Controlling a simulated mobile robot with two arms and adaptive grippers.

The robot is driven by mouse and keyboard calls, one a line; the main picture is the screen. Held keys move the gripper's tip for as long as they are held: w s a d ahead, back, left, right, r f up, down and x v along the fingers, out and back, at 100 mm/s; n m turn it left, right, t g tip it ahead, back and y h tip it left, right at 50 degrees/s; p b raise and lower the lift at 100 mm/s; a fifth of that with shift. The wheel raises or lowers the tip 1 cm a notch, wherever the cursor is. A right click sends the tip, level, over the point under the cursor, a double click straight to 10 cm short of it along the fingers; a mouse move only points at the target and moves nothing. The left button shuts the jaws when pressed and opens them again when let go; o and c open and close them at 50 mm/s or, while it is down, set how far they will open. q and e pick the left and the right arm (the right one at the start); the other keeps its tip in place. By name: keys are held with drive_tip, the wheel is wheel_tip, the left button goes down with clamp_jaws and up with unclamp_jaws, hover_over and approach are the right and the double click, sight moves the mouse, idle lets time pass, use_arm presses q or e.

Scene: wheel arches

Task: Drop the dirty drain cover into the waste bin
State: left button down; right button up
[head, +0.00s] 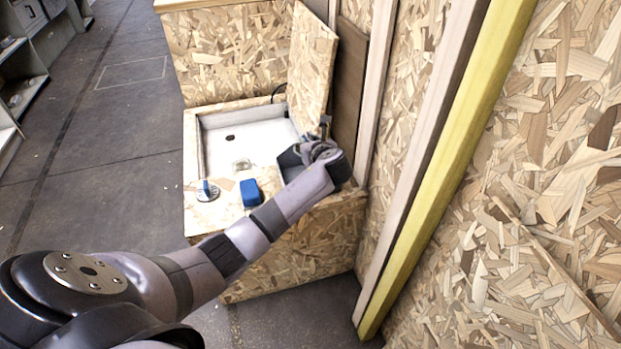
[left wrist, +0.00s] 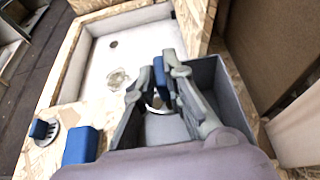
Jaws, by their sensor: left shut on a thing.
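My left gripper (left wrist: 163,75) is shut on the drain cover, gripping its upright blue handle (left wrist: 160,72). Part of its round metal disc (left wrist: 154,99) shows below the fingers; the rest is hidden, and I cannot make out dirt on it. The held cover is over the opening of the grey waste bin (left wrist: 236,92), inside the bin's outline in the left wrist view. In the head view my left gripper (head: 318,152) hides most of the bin (head: 288,162) and the cover. My right gripper is not in view.
A second drain cover with a blue handle (head: 207,191) lies on the wooden ledge, next to a blue block (head: 250,192). The white basin (head: 262,140) holds a clear round thing (head: 241,164) and a dark drain hole (head: 230,137). An upright board (head: 312,65) and wall stand at the right.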

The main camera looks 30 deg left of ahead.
use_arm(q)
drive_tip(key=shift+f+b, duration=0.5)
drive_tip(key=shift+f, duration=0.3)
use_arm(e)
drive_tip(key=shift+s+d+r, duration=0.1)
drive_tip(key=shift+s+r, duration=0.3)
use_arm(q)
drive_tip(key=c, duration=1.6)
unclamp_jaws()
drive_tip(key=shift+o, duration=0.2)
drive_tip(key=v, duration=1.2)
drive_tip(key=shift+r, duration=0.1)
